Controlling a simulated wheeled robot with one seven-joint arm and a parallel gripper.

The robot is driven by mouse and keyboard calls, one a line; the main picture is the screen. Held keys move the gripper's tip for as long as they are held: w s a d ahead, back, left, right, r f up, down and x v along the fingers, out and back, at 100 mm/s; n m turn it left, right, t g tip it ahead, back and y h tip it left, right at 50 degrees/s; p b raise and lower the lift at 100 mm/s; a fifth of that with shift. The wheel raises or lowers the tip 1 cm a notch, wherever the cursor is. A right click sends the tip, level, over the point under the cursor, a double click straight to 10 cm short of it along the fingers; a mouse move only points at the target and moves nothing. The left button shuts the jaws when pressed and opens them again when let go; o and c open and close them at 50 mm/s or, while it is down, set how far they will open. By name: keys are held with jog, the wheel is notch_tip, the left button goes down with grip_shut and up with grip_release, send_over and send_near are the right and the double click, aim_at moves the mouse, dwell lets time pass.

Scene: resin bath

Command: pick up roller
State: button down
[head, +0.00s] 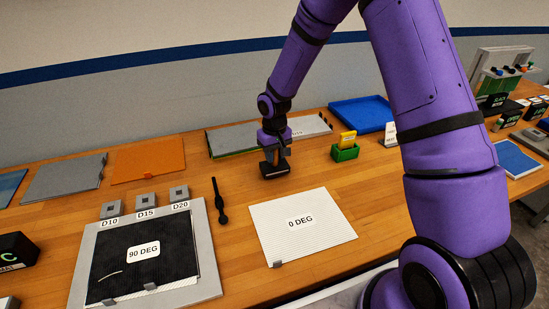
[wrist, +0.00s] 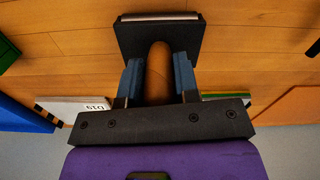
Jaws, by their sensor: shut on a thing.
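My gripper (head: 276,157) points down over the middle of the wooden table. It is shut on a brown, rounded upright handle, which I take to be the roller's (wrist: 158,72); the blue fingers grip it from both sides in the wrist view. Below the handle is a dark rectangular block (wrist: 160,36) with a pale strip along its far edge. The block also shows under the gripper in the head view (head: 268,171). It is at or just above the table; I cannot tell whether it touches. The roller's drum is not distinguishable.
A white "0 DEG" sheet (head: 325,240) lies in front of my gripper. A black thin-handled tool (head: 218,205) lies left of it, beside the grey "90 DEG" board (head: 208,282). A green holder (head: 345,153) and blue tray (head: 362,112) stand right. An orange panel (head: 148,160) lies back left.

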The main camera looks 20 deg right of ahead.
jog(key=shift+r, duration=0.45)
notch_tip(320, 180, up, 2)
jog(key=shift+s+r, duration=0.15)
jog(key=shift+r, duration=0.05)
jog(key=s+r, duration=0.1)
jog(key=s, duration=1.4)
jog(key=shift+s, duration=0.4)
